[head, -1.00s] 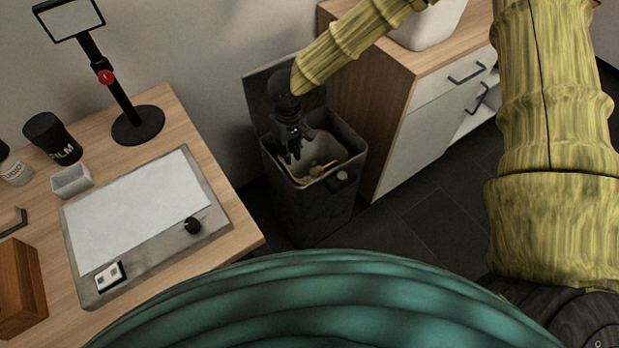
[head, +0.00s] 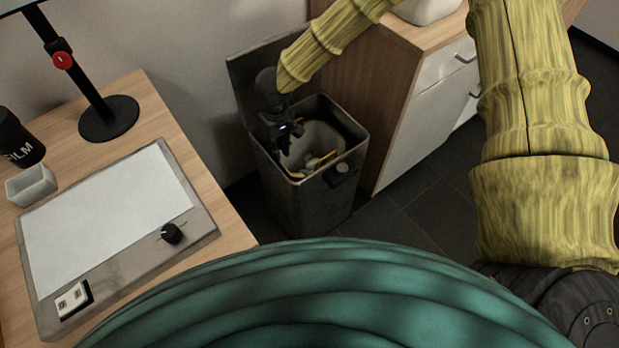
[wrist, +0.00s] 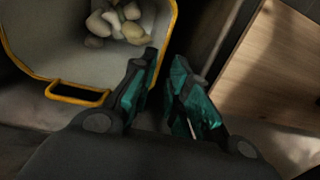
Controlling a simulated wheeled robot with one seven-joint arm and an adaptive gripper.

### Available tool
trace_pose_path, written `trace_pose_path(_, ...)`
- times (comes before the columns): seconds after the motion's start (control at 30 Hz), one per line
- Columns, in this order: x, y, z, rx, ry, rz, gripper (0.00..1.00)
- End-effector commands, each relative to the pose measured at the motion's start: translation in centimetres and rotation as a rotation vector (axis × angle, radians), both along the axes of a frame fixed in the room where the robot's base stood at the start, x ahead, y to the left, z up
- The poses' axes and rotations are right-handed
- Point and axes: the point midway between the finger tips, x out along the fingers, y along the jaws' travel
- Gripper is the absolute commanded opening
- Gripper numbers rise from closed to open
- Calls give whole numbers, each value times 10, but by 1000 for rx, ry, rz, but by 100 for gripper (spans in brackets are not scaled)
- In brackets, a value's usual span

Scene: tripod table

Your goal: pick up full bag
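The full bag (head: 325,134) is a pale liner with yellow edging, seated inside a dark grey bin (head: 310,205) with its lid up. In the wrist view the bag (wrist: 50,40) fills the upper left, with a yellow-edged handle tab (wrist: 78,93) and several pale and dark stone-like lumps (wrist: 120,20) inside. My gripper (head: 285,155) points down over the left part of the bin opening. In the wrist view my gripper (wrist: 165,58) has its teal-padded fingers a little apart, with nothing seen between them.
A wooden desk (head: 215,225) with a light panel (head: 110,220), a black stand (head: 108,118), a white tray (head: 32,185) and a film canister (head: 18,140) is at left. A wood-sided cabinet (head: 350,85) stands close right of the bin. Dark floor (head: 415,215) is clear in front of the cabinet.

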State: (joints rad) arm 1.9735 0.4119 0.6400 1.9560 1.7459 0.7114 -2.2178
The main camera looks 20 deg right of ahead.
Motion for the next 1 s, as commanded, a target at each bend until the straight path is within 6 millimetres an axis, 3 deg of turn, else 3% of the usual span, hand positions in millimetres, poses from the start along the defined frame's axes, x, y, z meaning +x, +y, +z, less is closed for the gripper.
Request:
trace_pose_path(0.1, -1, 0, -18, -1, 1, 0, 16)
trace_pose_path(0.37, -2, -2, -33, -1, 1, -2, 16)
trace_pose_path(0.7, -5, -2, -74, -1, 0, -2, 16)
trace_pose_path(0.97, -5, -2, -77, 0, -1, -3, 16)
trace_pose_path(1.0, -5, -2, -77, 0, -1, -3, 13)
